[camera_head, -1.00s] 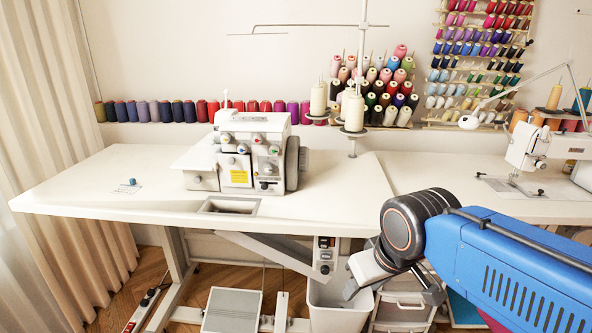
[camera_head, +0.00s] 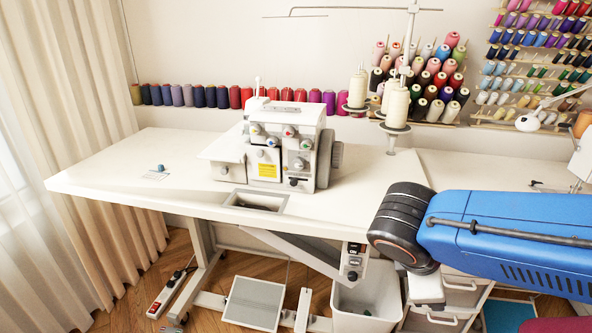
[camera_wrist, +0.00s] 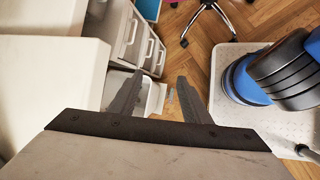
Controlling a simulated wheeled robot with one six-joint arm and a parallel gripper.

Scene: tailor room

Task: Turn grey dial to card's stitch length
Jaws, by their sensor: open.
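The white overlock machine (camera_head: 285,140) stands on the white table. Several small dials with coloured marks are on its front. A dark grey dial (camera_head: 295,183) shows low on its front right; its setting is too small to read. A yellow label (camera_head: 266,171) is on the machine's front. A small pale card (camera_head: 155,177) lies on the table at left, with a blue object (camera_head: 160,168) by it; its writing cannot be read. In the wrist view my gripper (camera_wrist: 158,97) is open and empty, pointing down over the floor, away from the machine and card.
The table (camera_head: 110,180) has free room left of the machine. A cutout (camera_head: 255,201) is in its front part. Thread cones (camera_head: 420,85) and a spool stand are behind. A bin (camera_head: 368,300) and drawers (camera_head: 437,318) stand below, near my arm.

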